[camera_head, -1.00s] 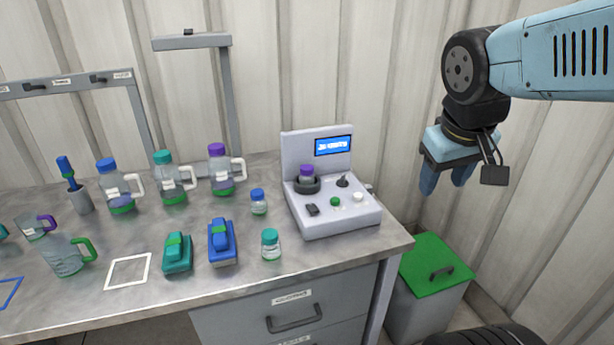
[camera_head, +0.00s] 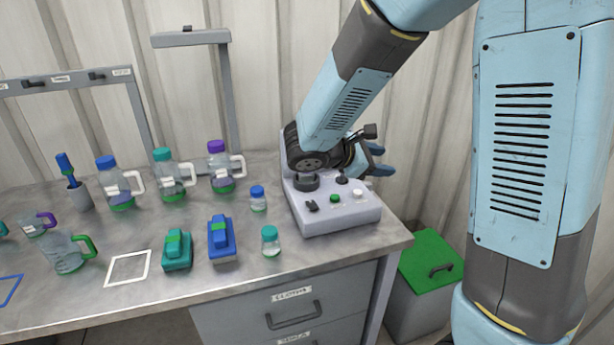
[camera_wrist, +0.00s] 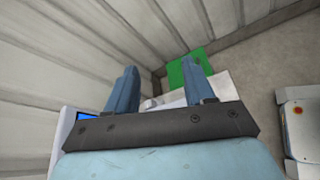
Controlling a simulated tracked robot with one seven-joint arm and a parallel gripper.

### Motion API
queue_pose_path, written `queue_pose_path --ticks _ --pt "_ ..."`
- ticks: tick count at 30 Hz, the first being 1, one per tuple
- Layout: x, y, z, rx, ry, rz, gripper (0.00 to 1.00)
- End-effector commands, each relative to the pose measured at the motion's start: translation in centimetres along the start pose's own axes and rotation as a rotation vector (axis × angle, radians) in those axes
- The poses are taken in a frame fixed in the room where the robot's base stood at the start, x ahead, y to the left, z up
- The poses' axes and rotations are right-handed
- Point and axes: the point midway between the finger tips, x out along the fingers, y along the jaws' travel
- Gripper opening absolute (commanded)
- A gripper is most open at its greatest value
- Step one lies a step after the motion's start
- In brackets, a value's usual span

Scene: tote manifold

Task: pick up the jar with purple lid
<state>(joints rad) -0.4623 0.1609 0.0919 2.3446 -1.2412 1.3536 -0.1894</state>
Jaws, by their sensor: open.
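The small jar with the purple lid is hidden behind my arm in the head view now; a second earlier it stood in the dark round holder (camera_head: 306,184) of the white device (camera_head: 335,210). My gripper (camera_head: 378,161) is over the right rear of the device, its blue fingers pointing right. The wrist view shows the fingers (camera_wrist: 160,82) spread apart, with nothing between them. A larger handled bottle with a purple lid (camera_head: 217,147) stands at the back of the bench.
A blue-lidded jar (camera_head: 258,199) and a teal-lidded jar (camera_head: 271,241) stand left of the device. Blue (camera_head: 221,238) and teal (camera_head: 177,249) blocky objects lie further left. A green-lidded bin (camera_head: 437,262) stands right of the bench (camera_head: 250,285).

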Motion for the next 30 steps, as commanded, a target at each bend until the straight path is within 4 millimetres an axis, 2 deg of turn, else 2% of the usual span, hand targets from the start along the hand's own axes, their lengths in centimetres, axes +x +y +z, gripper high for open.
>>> queue_pose_path --ticks 1,5,9,12,15,21,26,30 --pt "-0.5 0.9 -1.7 -0.063 -0.023 0.053 0.53" --pt "-2.1 3.3 -5.7 -0.207 -0.082 0.209 0.53" --pt "-4.5 5.3 -10.7 -0.349 -0.138 0.385 0.53" --pt "-6.3 6.1 -14.1 -0.431 -0.17 0.499 0.53" --pt "-7.7 6.5 -16.6 -0.486 -0.192 0.587 0.53" --pt "-9.6 6.8 -19.6 -0.545 -0.214 0.69 0.53" --pt "-9.8 7.0 -20.4 -0.559 -0.22 0.716 0.53" --pt "-8.9 7.8 -20.4 -0.56 -0.221 0.716 0.53"
